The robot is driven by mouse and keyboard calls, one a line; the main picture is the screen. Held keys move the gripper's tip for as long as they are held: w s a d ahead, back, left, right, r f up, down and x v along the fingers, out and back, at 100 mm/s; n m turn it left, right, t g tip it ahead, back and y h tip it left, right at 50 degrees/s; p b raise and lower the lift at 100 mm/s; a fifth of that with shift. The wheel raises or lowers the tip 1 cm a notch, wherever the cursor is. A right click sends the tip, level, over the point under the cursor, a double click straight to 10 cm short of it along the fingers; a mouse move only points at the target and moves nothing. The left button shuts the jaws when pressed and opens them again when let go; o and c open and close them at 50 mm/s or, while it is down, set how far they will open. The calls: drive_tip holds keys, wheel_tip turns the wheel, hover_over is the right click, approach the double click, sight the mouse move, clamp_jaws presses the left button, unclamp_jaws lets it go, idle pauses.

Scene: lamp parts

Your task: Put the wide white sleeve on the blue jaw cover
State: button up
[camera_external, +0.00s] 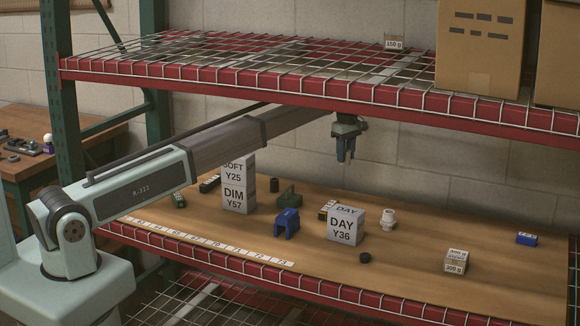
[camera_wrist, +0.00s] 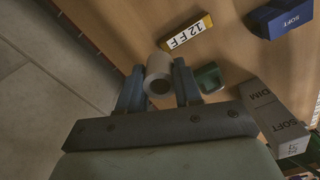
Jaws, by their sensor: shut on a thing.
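My gripper (camera_external: 347,152) hangs in the air above the shelf, behind the DAY box. In the wrist view its two blue fingers (camera_wrist: 158,88) are shut on the wide white sleeve (camera_wrist: 160,70), a pale cylinder with a dark hole in its end. In the external view I cannot make out the sleeve at the fingers. The blue jaw cover (camera_external: 287,223) stands on the shelf, in front of the green part and left of the DAY box. The sleeve and the cover are apart.
The DAY box (camera_external: 346,225) stands right of the cover, the stacked DIM box (camera_external: 238,198) left. A green part (camera_external: 290,196), yellow label block (camera_wrist: 187,34), stepped white fitting (camera_external: 388,220) and black disc (camera_external: 365,258) lie around. The upper rack (camera_external: 300,75) is overhead.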

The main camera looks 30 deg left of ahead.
drive_tip(key=s+a+r, duration=0.1)
drive_tip(key=s+a, duration=0.5)
drive_tip(key=s, duration=0.6)
hover_over(287, 214)
drive_tip(key=f, duration=0.1)
drive_tip(key=shift+m, duration=0.4)
drive_tip(key=shift+w+a+f, duration=0.1)
drive_tip(key=shift+f, duration=4.85)
drive_tip(key=shift+f, duration=0.15)
drive_tip(key=o, duration=1)
wheel_tip(287, 214, up, 12)
drive_tip(key=shift+r, duration=0.2)
